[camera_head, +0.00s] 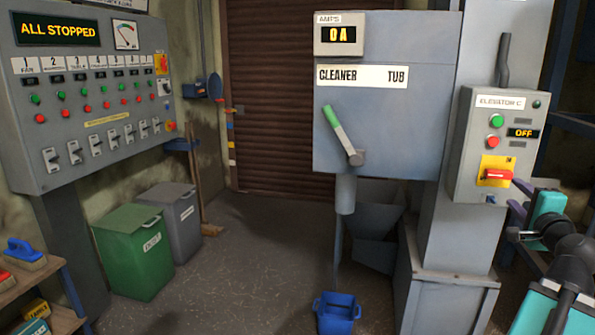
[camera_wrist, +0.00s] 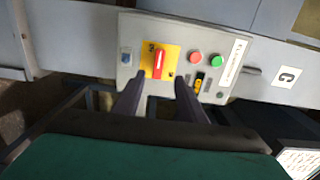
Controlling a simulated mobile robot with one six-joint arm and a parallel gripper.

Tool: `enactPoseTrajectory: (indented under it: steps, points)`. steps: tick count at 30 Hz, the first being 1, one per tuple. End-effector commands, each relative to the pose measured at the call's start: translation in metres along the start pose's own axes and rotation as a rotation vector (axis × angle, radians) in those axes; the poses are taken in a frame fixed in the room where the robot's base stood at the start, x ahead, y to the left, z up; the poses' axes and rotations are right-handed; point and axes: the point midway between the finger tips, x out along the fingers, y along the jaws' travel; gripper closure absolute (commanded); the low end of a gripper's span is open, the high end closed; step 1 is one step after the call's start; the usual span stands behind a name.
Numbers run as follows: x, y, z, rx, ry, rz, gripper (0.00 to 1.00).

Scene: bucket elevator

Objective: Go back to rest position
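My gripper (camera_head: 516,203) is at the right edge of the head view, beside the lower right of the grey ELEVATOR C control box (camera_head: 487,140). In the wrist view its two dark fingers (camera_wrist: 159,88) are spread apart with nothing between them. The box (camera_wrist: 228,55) is in front of them, with the red rotary handle (camera_wrist: 159,63) on its yellow plate just beyond the gap. The handle (camera_head: 497,175) lies horizontal in the head view. The box display (camera_head: 523,133) reads OFF. The fingers appear clear of the handle; their exact distance from the box is unclear.
The CLEANER TUB housing (camera_head: 390,125) stands left of the box, with a blue bucket (camera_head: 337,312) on the floor below. The large panel (camera_head: 85,95) at left reads ALL STOPPED. Green (camera_head: 134,255) and grey bins stand near it. The middle floor (camera_head: 245,265) is clear.

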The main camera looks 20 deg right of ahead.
Motion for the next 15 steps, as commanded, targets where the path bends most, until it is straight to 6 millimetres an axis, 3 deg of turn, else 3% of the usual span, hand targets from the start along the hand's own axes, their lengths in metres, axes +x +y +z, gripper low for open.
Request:
enactPoseTrajectory:
  steps: [8, 15]
  points:
    - [0.024, 0.007, 0.047, 0.013, -0.076, 0.018, 0.62]
    - [0.059, 0.051, 0.123, 0.054, -0.197, 0.086, 0.62]
